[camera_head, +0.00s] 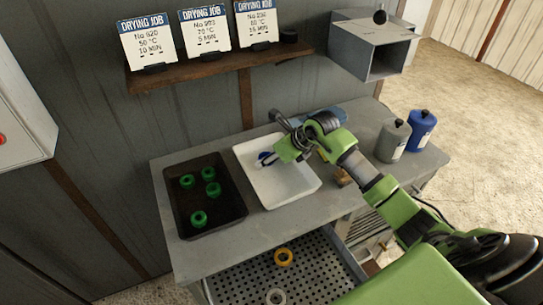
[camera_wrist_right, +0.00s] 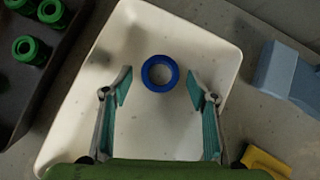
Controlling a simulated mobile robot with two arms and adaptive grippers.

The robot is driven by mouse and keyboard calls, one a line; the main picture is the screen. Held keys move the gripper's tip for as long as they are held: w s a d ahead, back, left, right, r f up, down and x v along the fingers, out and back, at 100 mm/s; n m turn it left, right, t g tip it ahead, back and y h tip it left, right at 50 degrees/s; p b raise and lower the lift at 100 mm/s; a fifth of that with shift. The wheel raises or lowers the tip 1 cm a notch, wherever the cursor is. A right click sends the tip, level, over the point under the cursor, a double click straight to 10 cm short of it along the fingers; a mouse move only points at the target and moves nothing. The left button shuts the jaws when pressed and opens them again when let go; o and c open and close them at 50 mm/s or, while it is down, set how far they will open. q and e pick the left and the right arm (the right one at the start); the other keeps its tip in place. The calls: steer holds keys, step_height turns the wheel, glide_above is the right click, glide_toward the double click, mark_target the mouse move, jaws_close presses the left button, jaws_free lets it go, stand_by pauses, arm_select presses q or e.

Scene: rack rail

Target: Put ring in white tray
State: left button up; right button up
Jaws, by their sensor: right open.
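The white tray (camera_head: 290,190) stands on the grey bench, right of the dark tray. A blue ring (camera_wrist_right: 160,73) lies in the white tray, toward its far side in the right wrist view. In the head view the blue ring (camera_head: 266,158) is partly covered by my right gripper (camera_head: 276,157). My right gripper (camera_wrist_right: 164,88) is open above the white tray, its two fingers spread to either side and just short of the ring. Nothing is between the fingertips. A yellow ring (camera_head: 283,257) and a pale ring (camera_head: 275,296) lie on the perforated drawer below. My left gripper is not in view.
The dark tray (camera_head: 236,213) holds several green rings (camera_head: 208,174). A blue block (camera_wrist_right: 285,70) and a yellow item (camera_wrist_right: 265,163) lie right of the white tray. Grey (camera_head: 392,141) and blue (camera_head: 420,130) canisters stand at the bench's right end. A shelf with job cards hangs above.

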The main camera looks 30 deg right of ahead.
steer(key=shift+r, duration=0.15)
steer(key=shift+s+d+r, duration=0.1)
steer(key=shift+s+r, duration=0.05)
steer(key=shift+r, duration=0.05)
steer(key=b+v, duration=0.2)
steer(key=v, duration=0.9)
steer(key=shift+s+r, duration=0.15)
steer(key=shift+s, duration=0.05)
steer(key=shift+d, duration=0.1)
